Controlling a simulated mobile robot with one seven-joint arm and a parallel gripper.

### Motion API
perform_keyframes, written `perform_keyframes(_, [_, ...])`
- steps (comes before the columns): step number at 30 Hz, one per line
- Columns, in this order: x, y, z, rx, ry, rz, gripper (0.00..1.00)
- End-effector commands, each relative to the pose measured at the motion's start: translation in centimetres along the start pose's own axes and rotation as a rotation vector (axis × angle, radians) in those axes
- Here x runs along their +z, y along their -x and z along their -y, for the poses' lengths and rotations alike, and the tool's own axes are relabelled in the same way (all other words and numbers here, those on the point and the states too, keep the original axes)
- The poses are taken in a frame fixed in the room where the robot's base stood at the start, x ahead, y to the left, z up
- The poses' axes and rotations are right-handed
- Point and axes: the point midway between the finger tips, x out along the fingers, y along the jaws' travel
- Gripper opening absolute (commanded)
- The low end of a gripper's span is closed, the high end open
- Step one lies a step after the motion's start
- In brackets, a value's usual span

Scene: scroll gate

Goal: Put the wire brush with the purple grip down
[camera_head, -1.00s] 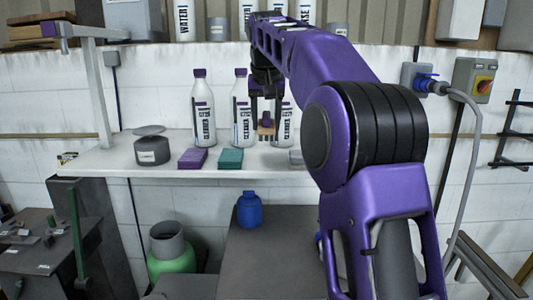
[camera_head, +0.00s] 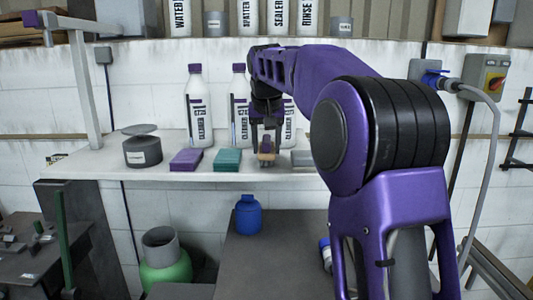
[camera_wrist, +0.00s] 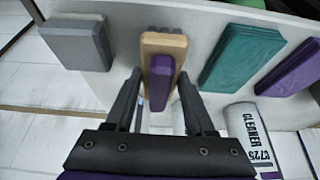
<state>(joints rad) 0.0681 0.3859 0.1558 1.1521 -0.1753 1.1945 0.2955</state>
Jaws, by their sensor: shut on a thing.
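The wire brush with a wooden block and purple grip (camera_wrist: 162,80) is between the fingers of my gripper (camera_wrist: 158,104) in the wrist view. In the head view, my gripper (camera_head: 266,145) points down over the white shelf (camera_head: 225,175) and is shut on the brush (camera_head: 266,154). The brush is low over the shelf, between a teal block and a grey block. I cannot tell whether its underside touches the shelf.
A teal block (camera_head: 227,160), a purple block (camera_head: 186,159) and a grey block (camera_head: 301,159) lie on the shelf. White cleaner bottles (camera_head: 199,108) stand behind the brush. A dark round tin (camera_head: 142,151) stands at left. A blue bottle (camera_head: 248,214) is below the shelf.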

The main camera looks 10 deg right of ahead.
Motion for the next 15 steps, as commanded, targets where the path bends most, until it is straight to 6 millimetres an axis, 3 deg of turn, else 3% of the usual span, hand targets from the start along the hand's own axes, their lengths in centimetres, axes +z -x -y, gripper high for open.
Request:
perform_keyframes(3, [0.46, -0.95, -0.02, 0.000, 0.000, -0.001, 0.10])
perform_keyframes(14, [0.59, -1.29, 0.01, 0.000, 0.000, -0.001, 0.10])
perform_keyframes(15, [0.54, -1.19, 0.01, 0.000, 0.000, -0.001, 0.62])
